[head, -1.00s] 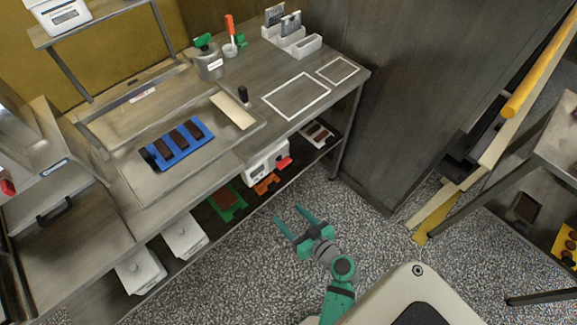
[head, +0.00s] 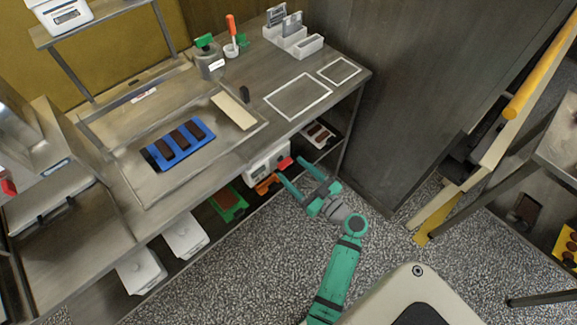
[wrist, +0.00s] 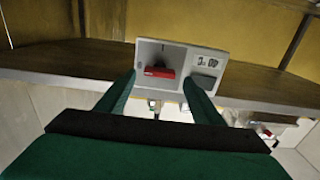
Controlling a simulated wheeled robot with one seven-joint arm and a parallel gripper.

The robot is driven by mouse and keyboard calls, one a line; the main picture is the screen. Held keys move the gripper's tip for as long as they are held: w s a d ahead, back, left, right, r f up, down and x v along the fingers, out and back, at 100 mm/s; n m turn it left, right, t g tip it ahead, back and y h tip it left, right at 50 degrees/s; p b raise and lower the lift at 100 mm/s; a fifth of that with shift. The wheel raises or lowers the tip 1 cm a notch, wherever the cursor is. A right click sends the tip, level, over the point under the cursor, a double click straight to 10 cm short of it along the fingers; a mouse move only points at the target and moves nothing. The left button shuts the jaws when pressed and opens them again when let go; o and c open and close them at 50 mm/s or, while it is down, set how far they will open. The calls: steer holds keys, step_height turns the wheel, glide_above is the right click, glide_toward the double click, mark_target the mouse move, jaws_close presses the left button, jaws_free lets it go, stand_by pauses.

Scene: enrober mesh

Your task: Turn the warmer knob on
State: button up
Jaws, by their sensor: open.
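The warmer is a pale box (head: 262,163) under the front edge of the worktop in the head view. Its grey front panel (wrist: 148,52) faces me in the wrist view. The red warmer knob (wrist: 160,72) shows there as a roughly horizontal bar, and it also shows in the head view (head: 285,163). Small dark markings sit right of it, too small to read surely. My green gripper (head: 289,169) is open and empty in front of the panel. In the wrist view its fingers (wrist: 159,80) lie either side of the knob's line; contact cannot be told.
The worktop (head: 215,185) overhangs the lower shelf. A green tray (head: 228,203) and an orange item (head: 267,185) lie on that shelf beside the warmer. A blue mould with dark bars (head: 160,158) is on top. The speckled floor around my arm is clear.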

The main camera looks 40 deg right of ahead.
mark_target(284, 162)
steer(key=shift+w+a, duration=0.15)
steer(key=shift+w, duration=1.05)
steer(key=c, duration=1)
steer(key=shift+c, duration=0.2)
